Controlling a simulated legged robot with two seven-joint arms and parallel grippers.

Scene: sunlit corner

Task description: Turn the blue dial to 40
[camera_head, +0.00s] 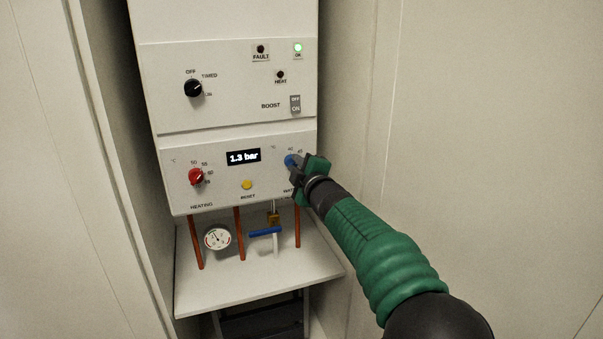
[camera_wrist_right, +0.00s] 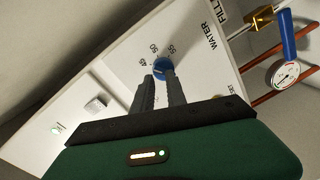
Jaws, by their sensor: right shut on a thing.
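The blue dial (camera_head: 289,160) is on the right side of the white boiler's lower panel, with small number marks around it. It also shows in the wrist view (camera_wrist_right: 161,66), between the dark fingertips. My right gripper (camera_head: 297,163) reaches in from the lower right, and its fingers (camera_wrist_right: 160,80) are shut on the blue dial. The fingers hide part of the dial and some of its marks, so I cannot tell which number it points to. My left gripper is not in view.
The panel also holds a red dial (camera_head: 196,177), a yellow reset button (camera_head: 246,184) and a display (camera_head: 243,157) reading 1.3 bar. A black dial (camera_head: 194,88) and boost switch (camera_head: 295,103) are above. Below are copper pipes, a gauge (camera_head: 217,237) and a blue lever (camera_head: 265,232).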

